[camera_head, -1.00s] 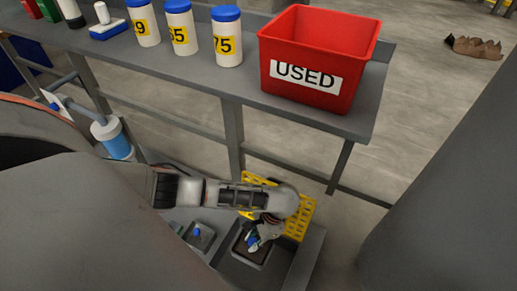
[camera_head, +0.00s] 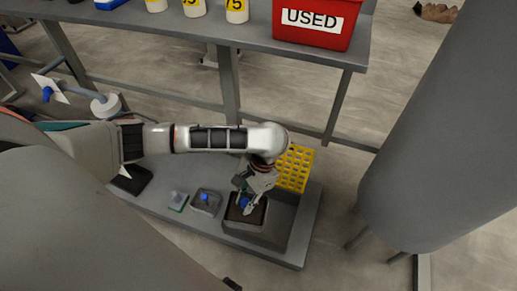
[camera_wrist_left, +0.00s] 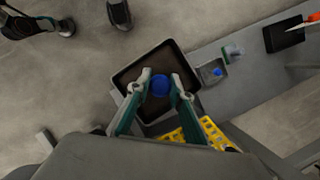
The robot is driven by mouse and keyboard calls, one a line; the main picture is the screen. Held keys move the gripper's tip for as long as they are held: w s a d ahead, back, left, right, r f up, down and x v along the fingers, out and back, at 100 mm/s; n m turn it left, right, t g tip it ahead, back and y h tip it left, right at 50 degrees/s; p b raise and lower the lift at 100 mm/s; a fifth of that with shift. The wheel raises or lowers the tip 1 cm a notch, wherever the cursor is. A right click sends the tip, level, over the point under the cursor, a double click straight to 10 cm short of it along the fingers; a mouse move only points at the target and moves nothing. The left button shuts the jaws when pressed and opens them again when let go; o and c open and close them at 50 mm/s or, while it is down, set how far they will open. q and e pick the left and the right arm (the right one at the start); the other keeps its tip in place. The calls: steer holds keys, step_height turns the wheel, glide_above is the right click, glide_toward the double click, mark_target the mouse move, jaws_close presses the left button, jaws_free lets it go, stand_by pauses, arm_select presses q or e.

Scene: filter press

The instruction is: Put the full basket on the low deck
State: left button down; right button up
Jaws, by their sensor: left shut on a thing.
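My left gripper (camera_head: 245,205) comes down from above and is shut on this knob. In the left wrist view the basket (camera_wrist_left: 135,75) lies under the fingers, which close around the blue knob (camera_wrist_left: 160,86). The low deck (camera_head: 290,240) is a grey platform near the floor. The basket is over its right part and looks level; I cannot tell whether it touches. My right gripper is not in view.
A yellow perforated rack (camera_head: 295,168) stands just behind the basket. A small grey box (camera_head: 206,203) with a blue knob and a green block (camera_head: 178,201) sit to its left. A bench with a red USED bin (camera_head: 312,22) is behind. A large grey cylinder (camera_head: 450,130) stands right.

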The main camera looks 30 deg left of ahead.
arm_select(q)
step_height(320, 180, up, 36)
steer(key=w+d+n+h+p, duration=0.1)
steer(key=n+p, duration=0.1)
steer(key=n, duration=0.2)
steer(key=shift+d+r+n+h+p, duration=0.15)
steer(key=shift+r+n+h+p, duration=0.05)
steer(key=shift+n+h+p, duration=0.15)
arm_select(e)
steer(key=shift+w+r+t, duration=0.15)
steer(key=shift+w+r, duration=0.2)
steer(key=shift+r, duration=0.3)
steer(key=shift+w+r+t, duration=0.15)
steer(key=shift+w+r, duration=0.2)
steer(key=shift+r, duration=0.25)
